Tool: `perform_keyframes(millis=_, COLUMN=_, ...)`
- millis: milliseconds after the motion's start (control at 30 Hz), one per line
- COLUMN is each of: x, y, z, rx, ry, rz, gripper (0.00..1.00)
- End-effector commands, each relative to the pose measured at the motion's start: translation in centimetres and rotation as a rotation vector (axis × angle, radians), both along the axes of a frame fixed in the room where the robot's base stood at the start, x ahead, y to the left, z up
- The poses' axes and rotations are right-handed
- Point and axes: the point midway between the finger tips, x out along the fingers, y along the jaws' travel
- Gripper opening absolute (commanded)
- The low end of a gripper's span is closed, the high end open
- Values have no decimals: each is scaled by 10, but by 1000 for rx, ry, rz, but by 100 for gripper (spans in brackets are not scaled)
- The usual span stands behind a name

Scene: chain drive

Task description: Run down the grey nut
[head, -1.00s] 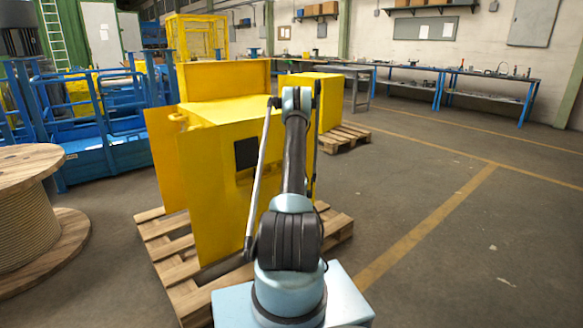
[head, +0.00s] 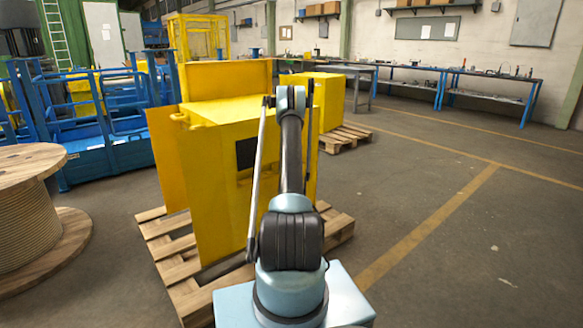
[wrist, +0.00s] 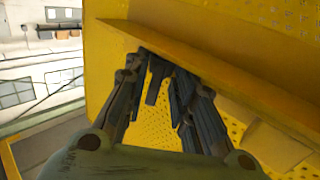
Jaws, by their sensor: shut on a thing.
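In the wrist view my gripper (wrist: 160,82) reaches in under the edge of a yellow sheet-metal part (wrist: 215,72). Its dark fingers are drawn together around something at the tips. I take this to be the grey nut, but its outline is too dark and covered to make out. The stud or thread under it cannot be seen either. In the head view the yellow machine housing (head: 222,190) stands on a wooden pallet, and my arm reaches over it. My gripper is hidden there behind the arm.
The yellow edge runs close above my fingers, with a perforated yellow panel (wrist: 155,128) below them. The wooden pallet (head: 182,268) sticks out around the housing. A cable reel (head: 35,215) stands at left. The floor (head: 460,250) at right is clear.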

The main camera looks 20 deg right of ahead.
Motion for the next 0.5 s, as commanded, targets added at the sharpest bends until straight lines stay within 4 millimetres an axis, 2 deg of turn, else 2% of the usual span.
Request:
perform_keyframes(millis=67, x=1, y=3, z=0, rx=1, ry=0, rz=5, gripper=0)
perform_keyframes(millis=100, x=1, y=3, z=0, rx=1, ry=0, rz=5, gripper=33)
perform_keyframes(millis=500, x=1, y=1, z=2, rx=1, ry=0, rz=3, gripper=33)
